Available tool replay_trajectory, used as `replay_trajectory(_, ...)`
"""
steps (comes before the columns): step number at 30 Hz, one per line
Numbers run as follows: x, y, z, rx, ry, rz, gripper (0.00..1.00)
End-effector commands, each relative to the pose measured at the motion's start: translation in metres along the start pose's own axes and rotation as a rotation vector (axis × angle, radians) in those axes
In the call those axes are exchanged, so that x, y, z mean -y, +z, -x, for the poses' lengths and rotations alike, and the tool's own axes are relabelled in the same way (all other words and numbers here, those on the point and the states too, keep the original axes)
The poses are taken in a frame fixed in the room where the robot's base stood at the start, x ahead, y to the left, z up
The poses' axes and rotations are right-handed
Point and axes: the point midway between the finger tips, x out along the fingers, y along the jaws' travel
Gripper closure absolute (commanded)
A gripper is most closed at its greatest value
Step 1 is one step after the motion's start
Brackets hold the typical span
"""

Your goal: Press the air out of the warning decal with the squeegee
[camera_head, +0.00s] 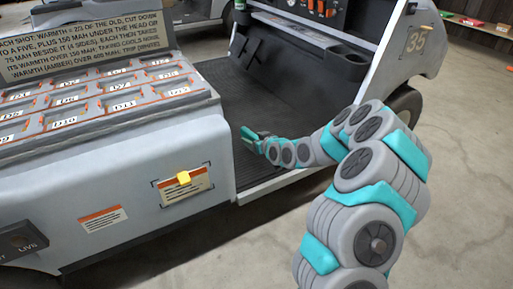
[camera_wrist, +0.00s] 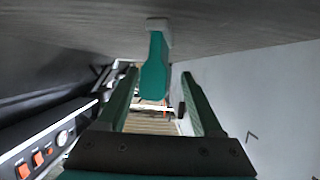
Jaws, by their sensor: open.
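A pale decal with an orange top band (camera_head: 196,184) is on the cart's light grey side panel, inside dark corner marks. A similar orange-topped label (camera_head: 103,218) is lower left on the same panel. My gripper (camera_head: 250,135) is above the dark cart floor, right of the decal and apart from it. In the wrist view its green fingers (camera_wrist: 160,100) are open. A teal piece with a grey end (camera_wrist: 155,70) shows beyond them; I cannot tell what it is.
A slotted tray (camera_head: 85,98) with numbered labels and a text sign (camera_head: 90,40) top the cart body at left. The footwell (camera_head: 275,90) is open. A "35" plate (camera_head: 416,40) marks the right panel. Concrete floor (camera_head: 470,170) is clear at right.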

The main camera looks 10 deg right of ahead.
Motion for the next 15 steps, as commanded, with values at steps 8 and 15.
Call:
replay_trajectory(8,0.0003,-0.0001,-0.0031,0.0,0.0,-0.002,0.32)
replay_trajectory(15,0.0001,-0.0001,-0.003,0.0,0.0,-0.001,0.56)
